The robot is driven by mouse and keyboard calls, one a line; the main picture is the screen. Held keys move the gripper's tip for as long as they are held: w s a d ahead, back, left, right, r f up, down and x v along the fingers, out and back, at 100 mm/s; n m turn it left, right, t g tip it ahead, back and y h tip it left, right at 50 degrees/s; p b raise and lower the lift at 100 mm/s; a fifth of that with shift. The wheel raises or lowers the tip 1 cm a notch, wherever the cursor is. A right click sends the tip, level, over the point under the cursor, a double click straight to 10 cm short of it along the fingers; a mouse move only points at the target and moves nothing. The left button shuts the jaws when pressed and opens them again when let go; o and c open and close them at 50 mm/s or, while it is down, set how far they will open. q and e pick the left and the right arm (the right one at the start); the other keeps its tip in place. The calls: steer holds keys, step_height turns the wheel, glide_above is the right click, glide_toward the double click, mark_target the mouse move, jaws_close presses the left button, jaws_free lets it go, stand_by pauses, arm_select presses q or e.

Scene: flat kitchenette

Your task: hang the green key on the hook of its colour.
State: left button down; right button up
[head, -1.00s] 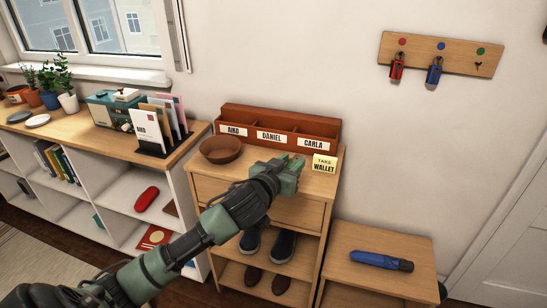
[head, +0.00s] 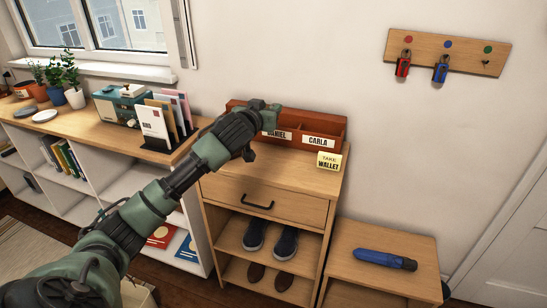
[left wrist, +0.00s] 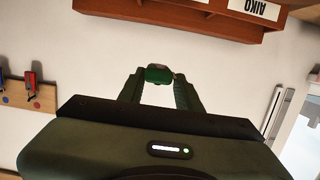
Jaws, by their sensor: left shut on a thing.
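My left gripper (head: 268,112) is raised in front of the brown letter sorter, left of the hook board (head: 450,52). In the left wrist view its fingers (left wrist: 159,76) are shut on the green key (left wrist: 160,70), of which only a green piece shows between the tips. In the head view I cannot make the key out. The board has red, blue and green dots; the green hook (head: 485,62) at its right end is bare. A red key (head: 403,64) and a blue key (head: 441,70) hang under their own dots.
The letter sorter (head: 325,129) and a yellow wallet note (head: 329,161) stand on the wooden cabinet. A low table (head: 350,240) with a blue folded umbrella (head: 385,259) stands below the board. The wall before the board is clear.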

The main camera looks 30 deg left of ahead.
mark_target(269, 166)
arm_select(q)
step_height(269, 166, down, 18)
steer(key=shift+f+b, duration=0.1)
steer(key=shift+b, duration=0.2)
steer(key=shift+f, duration=0.15)
steer(key=c, duration=1)
jaws_free()
steer(key=shift+o, duration=0.2)
